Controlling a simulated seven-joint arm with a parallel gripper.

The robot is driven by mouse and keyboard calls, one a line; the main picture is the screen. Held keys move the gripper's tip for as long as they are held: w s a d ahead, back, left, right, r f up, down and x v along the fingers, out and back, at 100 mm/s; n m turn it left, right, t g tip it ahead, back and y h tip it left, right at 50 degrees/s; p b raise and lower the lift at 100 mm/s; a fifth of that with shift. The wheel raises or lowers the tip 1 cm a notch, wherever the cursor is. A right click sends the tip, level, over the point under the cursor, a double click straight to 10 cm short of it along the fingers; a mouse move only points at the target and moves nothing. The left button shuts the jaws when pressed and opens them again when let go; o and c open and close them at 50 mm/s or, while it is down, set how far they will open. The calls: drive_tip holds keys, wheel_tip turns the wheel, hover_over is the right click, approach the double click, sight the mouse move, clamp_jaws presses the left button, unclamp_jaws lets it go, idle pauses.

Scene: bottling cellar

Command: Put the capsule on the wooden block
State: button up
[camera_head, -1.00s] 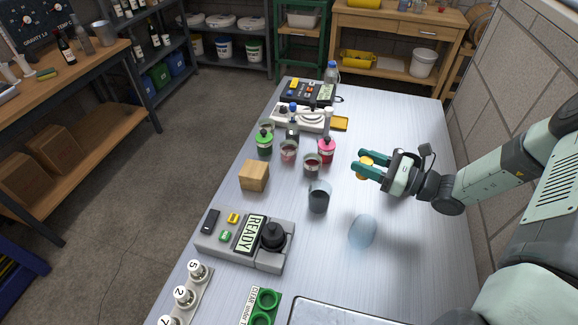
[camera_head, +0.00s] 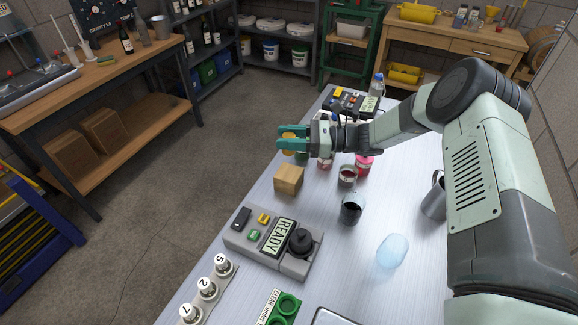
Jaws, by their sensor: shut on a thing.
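The wooden block (camera_head: 288,181) is a light tan cube standing on the metal table near its left edge. My gripper (camera_head: 290,142) is above and behind the block in the picture, with green fingers pointing left. It is shut on a small gold capsule (camera_head: 288,142), which shows partly between the fingers. The capsule is apart from the block and held above table height. The fingers hide part of the capsule.
A grey console with a READY display (camera_head: 278,237) stands in front of the block. A beaker of dark liquid (camera_head: 350,211), a pale blue translucent object (camera_head: 391,251) and a metal jug (camera_head: 434,198) stand to the right. Red-filled vessels (camera_head: 347,177) stand close behind, right of the block.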

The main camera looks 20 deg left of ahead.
wheel_tip(320, 180, down, 8)
idle(0.4)
drive_tip(key=shift+f, duration=0.1)
drive_tip(key=o, duration=0.6)
drive_tip(key=shift+d, duration=0.1)
drive_tip(key=v, duration=1.2)
